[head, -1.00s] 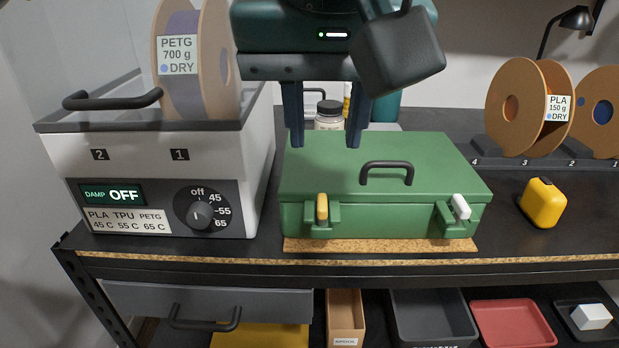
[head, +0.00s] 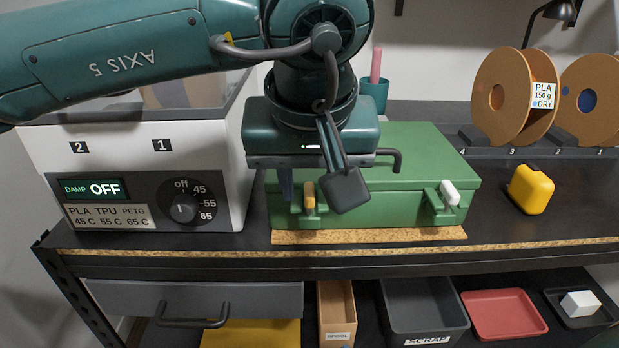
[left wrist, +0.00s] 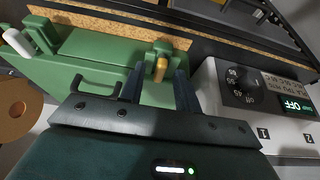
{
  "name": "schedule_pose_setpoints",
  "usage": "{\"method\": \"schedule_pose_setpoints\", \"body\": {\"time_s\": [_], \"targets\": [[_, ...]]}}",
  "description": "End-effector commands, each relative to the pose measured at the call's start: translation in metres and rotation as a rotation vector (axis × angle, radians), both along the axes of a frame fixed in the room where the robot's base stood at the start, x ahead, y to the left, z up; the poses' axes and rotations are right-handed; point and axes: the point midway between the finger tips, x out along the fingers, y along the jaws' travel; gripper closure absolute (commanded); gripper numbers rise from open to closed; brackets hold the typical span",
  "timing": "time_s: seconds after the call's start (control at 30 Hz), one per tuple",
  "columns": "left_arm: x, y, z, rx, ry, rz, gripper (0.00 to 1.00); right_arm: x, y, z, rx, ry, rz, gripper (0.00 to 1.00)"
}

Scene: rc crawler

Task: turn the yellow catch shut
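The green case (head: 375,207) stands closed on a cork mat on the bench. Its yellow catch (head: 309,195) is at the left of the front face, its lever roughly upright. My left gripper (head: 308,184) is over the front left of the case. In the left wrist view my left gripper (left wrist: 159,72) has its two fingers apart, with the yellow catch (left wrist: 160,68) showing between their tips; I see no contact. In the head view one finger shows left of the catch and the other is hidden behind a dark block on my wrist. My right gripper is not in view.
A white catch (head: 449,192) sits at the right of the case front, and a black handle (head: 392,158) is on the lid. A filament dryer (head: 150,180) stands close on the left. A yellow block-like object (head: 531,189) is at right. The bench between is clear.

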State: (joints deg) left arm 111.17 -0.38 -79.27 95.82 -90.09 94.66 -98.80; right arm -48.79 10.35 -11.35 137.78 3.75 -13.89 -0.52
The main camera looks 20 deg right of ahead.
Motion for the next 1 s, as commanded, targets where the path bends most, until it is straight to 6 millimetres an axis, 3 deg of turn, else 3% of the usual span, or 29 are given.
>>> {"method": "schedule_pose_setpoints", "body": {"time_s": [0.4,0.77,1.0], "targets": [[-0.0002,-0.0001,0.0004,0.000,0.000,0.000,1.00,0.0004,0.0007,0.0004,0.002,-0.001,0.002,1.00],[-0.0003,-0.0005,0.0007,0.000,-0.001,0.018,1.00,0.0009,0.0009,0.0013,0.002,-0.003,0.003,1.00],[-0.0001,-0.0016,0.0011,0.001,-0.002,0.126,1.00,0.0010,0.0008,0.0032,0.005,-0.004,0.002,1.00]]}}
